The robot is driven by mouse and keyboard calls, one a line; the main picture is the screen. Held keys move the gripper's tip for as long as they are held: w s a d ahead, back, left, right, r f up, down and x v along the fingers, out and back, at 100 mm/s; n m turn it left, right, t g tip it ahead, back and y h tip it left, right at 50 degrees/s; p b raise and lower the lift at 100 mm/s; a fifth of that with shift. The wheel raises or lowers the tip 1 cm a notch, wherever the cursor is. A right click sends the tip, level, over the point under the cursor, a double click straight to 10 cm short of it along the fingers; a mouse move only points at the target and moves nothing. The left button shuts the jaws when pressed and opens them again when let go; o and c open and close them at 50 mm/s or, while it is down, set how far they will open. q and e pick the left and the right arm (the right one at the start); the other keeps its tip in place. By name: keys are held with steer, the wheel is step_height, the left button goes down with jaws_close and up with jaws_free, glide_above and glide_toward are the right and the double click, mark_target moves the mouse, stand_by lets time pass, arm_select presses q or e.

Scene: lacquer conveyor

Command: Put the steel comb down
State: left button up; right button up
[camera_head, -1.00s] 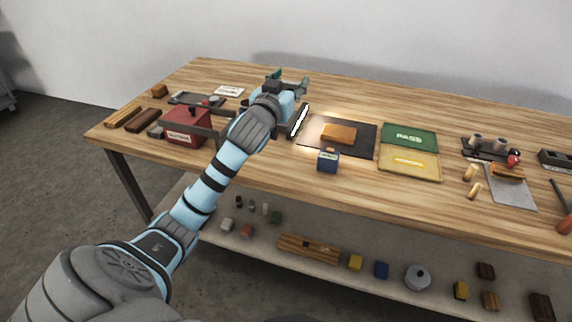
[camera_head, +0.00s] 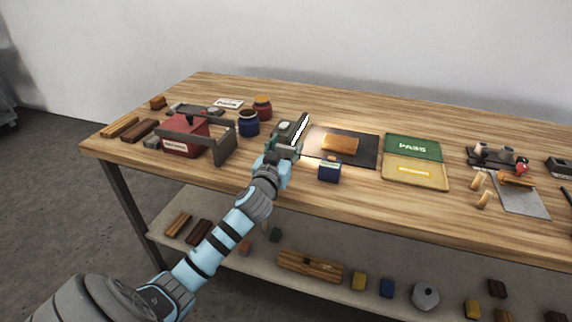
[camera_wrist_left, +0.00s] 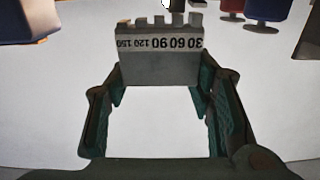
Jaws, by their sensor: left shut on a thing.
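The steel comb (camera_wrist_left: 160,64) is a grey plate with short teeth along its top edge in the left wrist view. Its printed numbers, from 30 to 150, appear upside down. My left gripper (camera_wrist_left: 162,88) is shut on the comb, with a green-padded finger at each side. In the head view my left gripper (camera_head: 283,140) is over the middle of the workbench, beside the bright light bar; the comb is hard to make out there. My right gripper is not in view.
The light bar (camera_head: 300,128) stands by a dark panel (camera_head: 366,157) carrying an orange block (camera_head: 340,143). A blue box (camera_head: 329,171) stands in front. Left are blue (camera_head: 249,124) and red (camera_head: 262,107) jars and a red box (camera_head: 182,137). Green PASS (camera_head: 412,147) and yellow (camera_head: 414,172) trays lie right.

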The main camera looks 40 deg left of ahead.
mark_target(286, 157)
arm_select(q)
step_height(286, 157, down, 3)
steer(key=shift+f+b, duration=0.15)
steer(key=shift+b, duration=0.4)
steer(key=shift+f, duration=0.2)
steer(key=o, duration=1.3)
steer(key=shift+c, duration=0.2)
steer(key=shift+s, duration=0.1)
steer(key=v, duration=1.4)
steer(key=shift+d+p, duration=0.4)
steer(key=shift+d, duration=0.05)
